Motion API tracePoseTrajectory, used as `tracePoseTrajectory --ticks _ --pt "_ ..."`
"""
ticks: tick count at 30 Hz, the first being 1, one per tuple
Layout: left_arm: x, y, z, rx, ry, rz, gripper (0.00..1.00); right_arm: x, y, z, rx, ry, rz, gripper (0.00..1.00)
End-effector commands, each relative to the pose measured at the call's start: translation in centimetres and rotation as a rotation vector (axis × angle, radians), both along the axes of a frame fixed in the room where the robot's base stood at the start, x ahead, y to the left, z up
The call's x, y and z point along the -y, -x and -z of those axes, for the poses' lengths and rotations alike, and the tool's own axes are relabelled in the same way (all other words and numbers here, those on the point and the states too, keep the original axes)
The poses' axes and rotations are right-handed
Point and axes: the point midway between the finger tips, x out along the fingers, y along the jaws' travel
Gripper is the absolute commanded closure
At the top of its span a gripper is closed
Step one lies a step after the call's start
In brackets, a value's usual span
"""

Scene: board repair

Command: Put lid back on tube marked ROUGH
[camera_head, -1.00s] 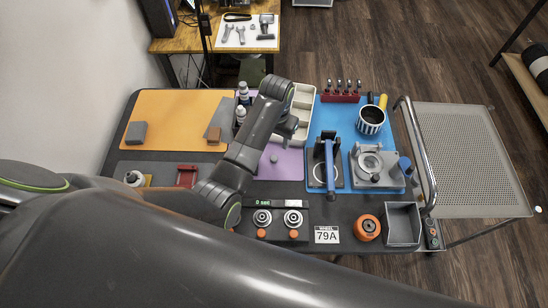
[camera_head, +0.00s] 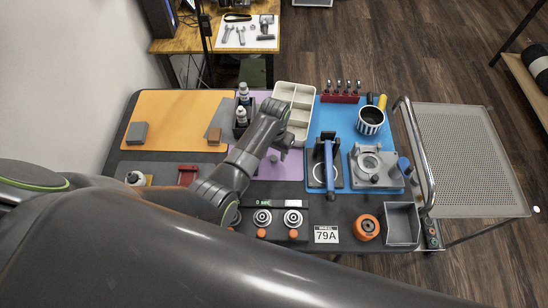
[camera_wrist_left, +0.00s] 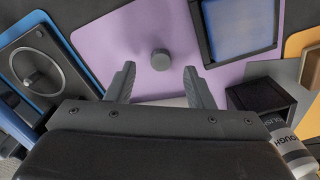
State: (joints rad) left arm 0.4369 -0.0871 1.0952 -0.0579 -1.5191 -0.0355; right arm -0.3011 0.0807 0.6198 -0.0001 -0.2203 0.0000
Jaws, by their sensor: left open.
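A small grey round lid (camera_wrist_left: 160,59) stands on the purple mat (camera_wrist_left: 110,45) in the left wrist view. It also shows on the mat in the head view (camera_head: 273,158). My left gripper (camera_wrist_left: 160,82) is open and empty, its two fingers on either side of the lid's line but short of it. In the head view the left gripper (camera_head: 284,142) is over the purple mat. A pale tube marked ROUGH (camera_wrist_left: 292,150) is at the lower right of the wrist view, partly cut off, by a dark holder (camera_wrist_left: 262,96). In the head view two bottles stand there, labels unreadable.
A pale compartment tray (camera_head: 297,90) stands behind the left gripper. A blue mat (camera_head: 345,115) with fixtures lies to the right. A dark frame with a blue pad (camera_wrist_left: 240,28) sits beside the lid. The orange mat (camera_head: 180,108) is mostly clear.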

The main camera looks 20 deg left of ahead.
Motion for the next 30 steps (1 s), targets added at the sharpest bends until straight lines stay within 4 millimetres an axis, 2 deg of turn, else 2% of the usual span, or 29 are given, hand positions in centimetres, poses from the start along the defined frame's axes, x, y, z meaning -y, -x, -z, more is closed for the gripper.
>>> tracePoseTrajectory --ticks 3,8,20,30 --pt "-0.1 0.0 1.5 -0.002 0.001 0.000 0.52 0.0 0.0 0.0 0.000 0.000 0.000 0.46" --pt "-0.1 0.0 2.6 0.000 0.001 0.000 0.52 0.0 0.0 0.0 0.000 0.000 0.000 0.46" --pt "-0.1 0.0 2.8 0.001 0.001 0.000 0.52 0.0 0.0 0.0 0.000 0.000 0.000 0.46" --pt "-0.1 0.0 2.8 0.001 0.001 0.000 0.95 -0.1 -0.1 0.0 0.001 -0.001 0.000 0.46"
